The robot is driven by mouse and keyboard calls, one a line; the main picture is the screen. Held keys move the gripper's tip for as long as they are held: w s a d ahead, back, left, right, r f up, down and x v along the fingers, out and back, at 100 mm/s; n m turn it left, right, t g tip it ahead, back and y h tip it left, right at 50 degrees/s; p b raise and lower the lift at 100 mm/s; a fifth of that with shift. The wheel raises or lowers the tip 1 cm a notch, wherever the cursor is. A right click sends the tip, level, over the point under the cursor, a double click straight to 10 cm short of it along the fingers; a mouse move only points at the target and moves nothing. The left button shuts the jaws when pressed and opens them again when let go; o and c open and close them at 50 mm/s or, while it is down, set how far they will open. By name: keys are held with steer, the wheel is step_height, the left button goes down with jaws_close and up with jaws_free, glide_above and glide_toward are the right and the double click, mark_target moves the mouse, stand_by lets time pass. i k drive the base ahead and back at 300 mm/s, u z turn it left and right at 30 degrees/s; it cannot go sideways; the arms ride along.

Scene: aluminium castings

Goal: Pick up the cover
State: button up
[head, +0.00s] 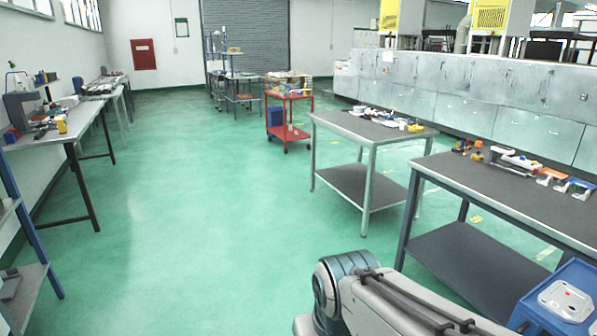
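I cannot pick out the cover with certainty. A pale, flat, plate-like part with a small red mark (566,300) lies on the blue cart (525,316) at the bottom right; I cannot tell whether it is the cover. Several small white, orange and blue parts (520,162) lie along the back of the dark-topped table (505,200) on the right, too small to name. My arm link shows at the bottom centre right, left of the blue cart. My gripper is outside the picture.
A grey table (372,133) with small items stands at the centre right. A red trolley (288,125) stands behind it. Benches (52,136) line the left wall, with a blue-framed shelf (30,275) at the lower left. The green floor (200,220) between is clear.

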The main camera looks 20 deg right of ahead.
mark_target(570, 304)
steer(key=z, duration=0.3)
steer(key=i, duration=1.5)
steer(key=z, duration=1.6)
steer(key=i, duration=0.75)
steer(key=z, duration=1.1)
steer(key=i, duration=0.45)
steer(key=z, duration=0.3)
